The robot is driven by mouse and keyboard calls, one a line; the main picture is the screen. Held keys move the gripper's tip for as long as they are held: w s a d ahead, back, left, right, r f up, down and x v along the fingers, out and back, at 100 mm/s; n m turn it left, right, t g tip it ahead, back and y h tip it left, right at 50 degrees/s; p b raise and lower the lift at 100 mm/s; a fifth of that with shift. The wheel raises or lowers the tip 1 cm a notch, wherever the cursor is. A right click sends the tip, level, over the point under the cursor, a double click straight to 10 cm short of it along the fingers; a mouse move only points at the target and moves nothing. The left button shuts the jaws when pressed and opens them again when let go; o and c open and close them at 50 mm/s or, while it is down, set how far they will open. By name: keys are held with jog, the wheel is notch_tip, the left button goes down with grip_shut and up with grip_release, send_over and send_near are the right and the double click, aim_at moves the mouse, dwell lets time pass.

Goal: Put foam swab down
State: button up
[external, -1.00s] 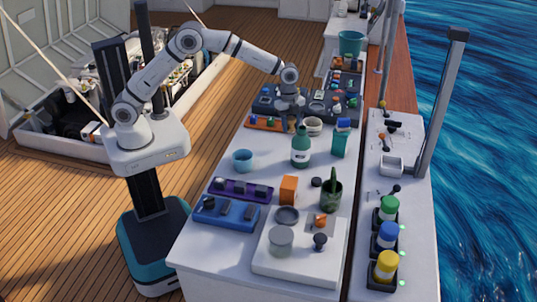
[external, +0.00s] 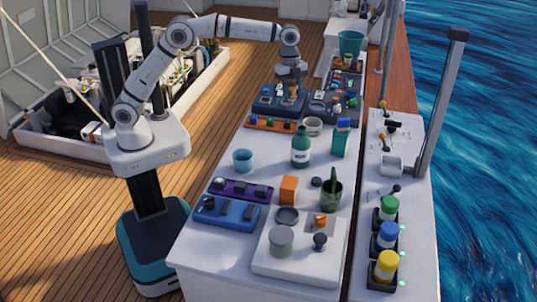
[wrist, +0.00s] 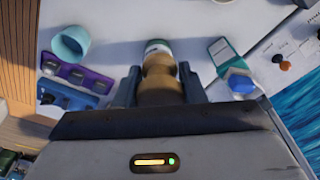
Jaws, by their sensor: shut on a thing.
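My gripper (external: 290,86) hangs over the dark tray at the far end of the white worktop. In the wrist view it is shut on a tan, rounded, waisted piece (wrist: 160,80), which I take to be the foam swab. The swab's tan part shows only small and unclear between the fingers in the external view. Its far end overlaps a green and white round thing, likely the green bottle (external: 301,148), in the wrist view.
A blue cup (external: 243,160), an orange block (external: 288,190), a teal box (external: 340,140) and a white bowl (external: 313,127) stand on the worktop. An orange rack (external: 270,123) lies just before the dark tray (external: 265,104). Bare white surface lies around the bottle.

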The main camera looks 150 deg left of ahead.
jog(key=w+d+m, duration=0.2)
jog(key=w+d, duration=1)
jog(key=w, duration=0.1)
jog(key=m+h, duration=0.1)
jog(key=m, duration=0.5)
send_over(205, 247)
jog(key=shift+g, duration=0.3)
jog(key=f, duration=1.7)
jog(key=shift+s+a, duration=0.1)
jog(key=shift+a, duration=0.15)
jog(key=shift+f+p, duration=0.4)
jog(key=shift+f, duration=1.75)
jog(key=shift+f, duration=0.25)
jog(key=o, duration=1)
jog(key=shift+r, duration=0.1)
